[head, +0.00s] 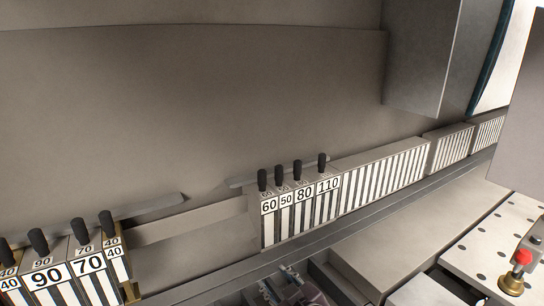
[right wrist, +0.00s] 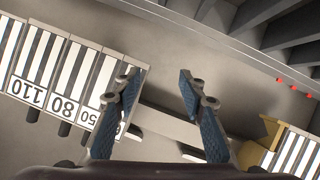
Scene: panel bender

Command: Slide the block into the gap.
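A group of upright striped blocks with black knobs, marked 60 (head: 269,206), 50 (head: 286,200), 80 (head: 304,195) and 110 (head: 328,186), stands on the rail right of the gap (head: 190,250). Left of the gap stand blocks marked 90 (head: 47,277), 70 (head: 88,264) and 40 (head: 113,243). My right gripper (head: 285,287) is low at the bottom edge, in front of the rail and partly cut off. In the right wrist view its fingers (right wrist: 158,82) are apart with nothing between them; one finger partly covers the 50 and 60 end. My left gripper is not in view.
A long row of striped segments (head: 385,178) continues right of the 110 block. A perforated plate (head: 505,235) with a red-topped knob (head: 522,257) is at the lower right. A grey upright housing (head: 425,55) hangs at upper right.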

